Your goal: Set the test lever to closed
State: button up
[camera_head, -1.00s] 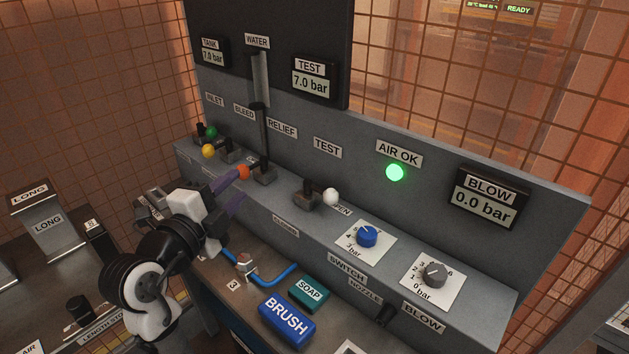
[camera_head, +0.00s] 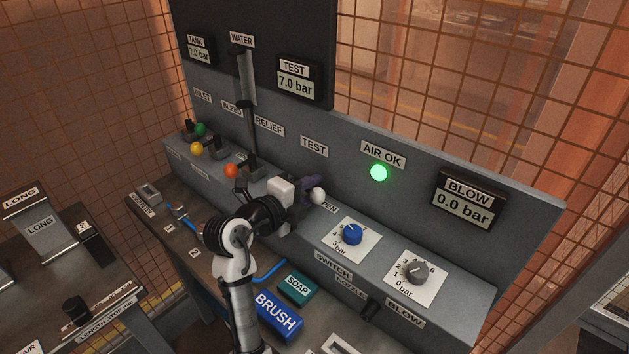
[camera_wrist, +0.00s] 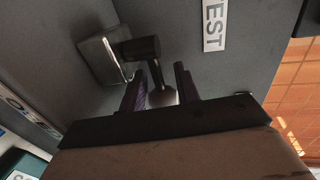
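The test lever has a white knob (camera_head: 317,196), which sits beside the partly covered OPEN label (camera_head: 329,207) on the grey panel, below the TEST label (camera_head: 314,146). In the wrist view the lever's dark arm (camera_wrist: 142,48) comes out of a metal block (camera_wrist: 103,58), and its knob (camera_wrist: 163,97) lies between my fingertips. My gripper (camera_head: 308,190) is at the knob, with its purple fingers apart on either side of it. I cannot tell whether a finger touches the knob. My gripper hides the lever's base and the CLOSED label in the head view.
The orange-knobbed relief lever (camera_head: 232,170) stands just left of my gripper. The blue dial (camera_head: 352,234) and grey dial (camera_head: 416,272) are to the right. A blue BRUSH block (camera_head: 278,316) and teal SOAP block (camera_head: 298,288) lie on the bench below.

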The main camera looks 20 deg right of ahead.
jog(key=shift+x, duration=0.9)
jog(key=shift+c, duration=0.3)
grip_shut()
